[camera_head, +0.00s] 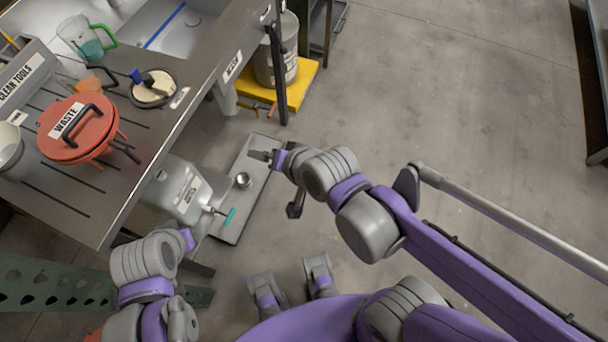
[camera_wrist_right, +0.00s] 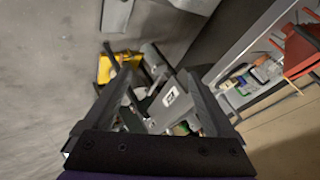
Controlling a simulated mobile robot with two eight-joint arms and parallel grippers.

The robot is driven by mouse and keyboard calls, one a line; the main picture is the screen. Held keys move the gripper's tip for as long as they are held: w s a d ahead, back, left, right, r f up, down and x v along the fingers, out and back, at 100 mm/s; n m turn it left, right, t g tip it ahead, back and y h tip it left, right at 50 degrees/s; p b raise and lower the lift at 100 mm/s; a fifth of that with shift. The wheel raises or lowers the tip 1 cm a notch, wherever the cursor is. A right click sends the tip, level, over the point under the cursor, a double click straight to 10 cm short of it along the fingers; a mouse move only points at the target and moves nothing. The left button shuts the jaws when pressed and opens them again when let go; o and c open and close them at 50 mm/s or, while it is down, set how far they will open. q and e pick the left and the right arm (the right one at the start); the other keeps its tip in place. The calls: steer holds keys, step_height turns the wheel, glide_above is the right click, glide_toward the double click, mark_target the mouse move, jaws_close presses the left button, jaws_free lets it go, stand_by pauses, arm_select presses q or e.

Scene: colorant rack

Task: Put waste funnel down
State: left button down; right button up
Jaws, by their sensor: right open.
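The waste funnel (camera_head: 88,139) is a red round piece with a black handle and a white WASTE label. It stands on the steel bench (camera_head: 70,205) at the left in the head view. A red object on legs (camera_wrist_right: 300,48) at the right edge of the right wrist view looks like it. My right gripper (camera_head: 272,172) is out over the floor, right of the bench and well apart from the funnel. Its fingers are spread and empty in the right wrist view (camera_wrist_right: 157,80). My left gripper (camera_head: 188,239) is low beside the bench's front; its fingers are hidden.
A white labelled container (camera_head: 182,190) and a small metal cup (camera_head: 244,180) stand on a grey tray (camera_head: 252,158) on the floor. A bucket (camera_head: 270,66) stands on a yellow platform (camera_head: 300,83). A green-handled jug (camera_head: 82,38) is on the bench.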

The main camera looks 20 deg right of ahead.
steer(key=s+d+f+n+g+h, duration=0.2)
steer(key=s+d+f+n, duration=0.3)
steer(key=s+d, duration=0.3)
steer(key=d+h, duration=0.1)
steer(key=d, duration=0.3)
steer(key=shift+s+d+g+h, duration=0.15)
steer(key=shift+d+g+h, duration=0.25)
